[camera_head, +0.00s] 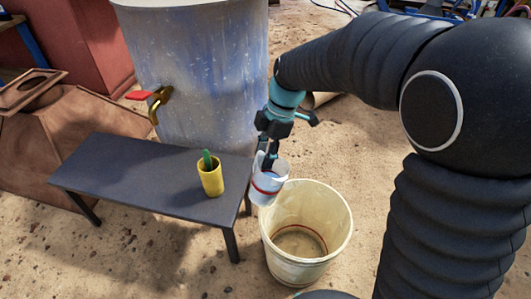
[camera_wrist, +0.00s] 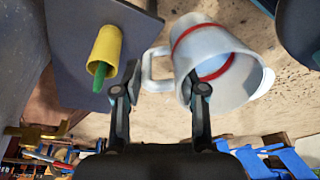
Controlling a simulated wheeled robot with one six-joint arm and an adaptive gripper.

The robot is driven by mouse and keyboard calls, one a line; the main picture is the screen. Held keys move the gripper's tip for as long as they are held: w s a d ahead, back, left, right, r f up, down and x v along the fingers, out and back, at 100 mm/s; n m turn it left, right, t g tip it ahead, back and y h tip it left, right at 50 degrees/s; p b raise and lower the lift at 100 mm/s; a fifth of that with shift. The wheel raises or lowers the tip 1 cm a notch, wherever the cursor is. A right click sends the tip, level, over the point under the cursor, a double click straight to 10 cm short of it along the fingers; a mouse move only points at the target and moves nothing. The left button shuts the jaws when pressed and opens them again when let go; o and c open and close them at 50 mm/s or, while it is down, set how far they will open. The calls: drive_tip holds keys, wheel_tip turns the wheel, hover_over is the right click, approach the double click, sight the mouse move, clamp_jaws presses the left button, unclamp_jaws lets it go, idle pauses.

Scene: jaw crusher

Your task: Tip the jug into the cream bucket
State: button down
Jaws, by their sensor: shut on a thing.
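My gripper (camera_head: 268,158) is shut on a pale, translucent jug (camera_head: 266,190) with a red band. In the wrist view my gripper (camera_wrist: 160,88) has one finger by the handle and the other at the jug's rim. The jug (camera_wrist: 232,92) has its mouth toward the wrist camera and its spout to the right. A bluish round area shows inside; I cannot tell if it is liquid. The cream bucket (camera_head: 300,268) stands upright on the ground. In the head view the jug appears at the bucket's upper left rim and looks slightly tilted.
A dark low table (camera_head: 140,172) stands left of the bucket, with a yellow cup (camera_head: 211,180) holding something green near its right end. Behind is a large grey-blue barrel (camera_head: 205,70) with a brass tap (camera_head: 158,98) and red handle. Sandy ground is open right of the bucket.

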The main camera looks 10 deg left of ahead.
drive_tip(key=f+g+y+b, duration=0.2)
drive_tip(key=y+b, duration=0.2)
drive_tip(key=d+f+g+y+b, duration=0.1)
drive_tip(key=f+g+y+b, duration=0.1)
drive_tip(key=y+b, duration=0.2)
drive_tip(key=w+d+f+g+y+b, duration=0.1)
drive_tip(key=f+g+y+b, duration=0.1)
drive_tip(key=y+b, duration=0.2)
drive_tip(key=shift+w+f+g+b, duration=0.15)
drive_tip(key=shift+g+b, duration=0.15)
drive_tip(key=shift+b, duration=0.95)
drive_tip(key=shift+w+d+f+g+y, duration=0.1)
drive_tip(key=shift+d+f+g+y, duration=0.15)
drive_tip(key=shift+f+g+y, duration=0.25)
drive_tip(key=shift+w+d+f+g+y, duration=0.1)
drive_tip(key=shift+d+f+g+y, duration=0.1)
drive_tip(key=shift+f+y, duration=0.35)
drive_tip(key=shift+r, duration=0.15)
idle(1.7)
